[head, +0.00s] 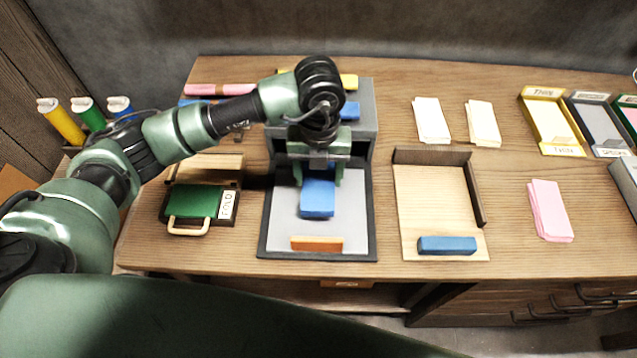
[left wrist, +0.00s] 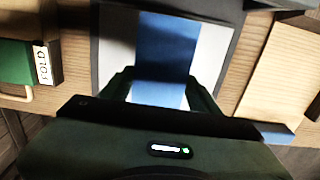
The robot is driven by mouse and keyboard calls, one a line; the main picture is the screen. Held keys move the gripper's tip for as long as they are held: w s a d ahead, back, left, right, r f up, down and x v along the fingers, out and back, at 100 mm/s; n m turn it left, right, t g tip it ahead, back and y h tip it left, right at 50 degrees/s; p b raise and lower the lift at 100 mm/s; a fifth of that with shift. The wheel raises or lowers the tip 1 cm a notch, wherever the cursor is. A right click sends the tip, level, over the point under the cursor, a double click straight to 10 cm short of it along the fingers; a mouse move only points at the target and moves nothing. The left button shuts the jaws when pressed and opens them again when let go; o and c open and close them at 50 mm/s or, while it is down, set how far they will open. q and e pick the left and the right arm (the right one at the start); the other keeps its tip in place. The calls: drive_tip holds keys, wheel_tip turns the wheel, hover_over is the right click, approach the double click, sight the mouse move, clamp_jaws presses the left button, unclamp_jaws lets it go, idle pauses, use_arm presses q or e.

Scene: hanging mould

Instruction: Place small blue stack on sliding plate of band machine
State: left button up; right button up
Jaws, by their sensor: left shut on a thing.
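The small blue stack (head: 317,201) is between the fingers of my left gripper (head: 318,178), which is shut on it. In the left wrist view the blue stack (left wrist: 163,45) lies between the finger pads (left wrist: 160,92). The stack is over the light grey sliding plate (head: 350,222) of the band machine (head: 364,118). I cannot tell whether it touches the plate. An orange block (head: 317,243) is at the plate's front edge. My left wrist hides part of the machine's opening. My right gripper is not in view.
A green fold board (head: 195,200) is left of the machine. A wooden tray (head: 435,195) with a blue bar (head: 447,245) is on the right. A pink stack (head: 549,209) and cream stacks (head: 431,120) lie further right. Labelled trays (head: 552,149) stand at far right.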

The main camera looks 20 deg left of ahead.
sight(319, 179)
use_arm(q)
drive_tip(key=shift+f, duration=0.65)
wheel_tip(319, 179, down, 3)
drive_tip(key=shift+r+p, duration=0.2)
drive_tip(key=shift+p, duration=0.1)
drive_tip(key=shift+f, duration=0.3)
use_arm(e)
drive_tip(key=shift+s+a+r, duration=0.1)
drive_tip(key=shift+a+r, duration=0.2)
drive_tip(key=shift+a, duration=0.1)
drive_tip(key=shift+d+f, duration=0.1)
use_arm(q)
drive_tip(key=shift+f, duration=0.2)
drive_tip(key=o, duration=1.4)
drive_tip(key=shift+r, duration=0.1)
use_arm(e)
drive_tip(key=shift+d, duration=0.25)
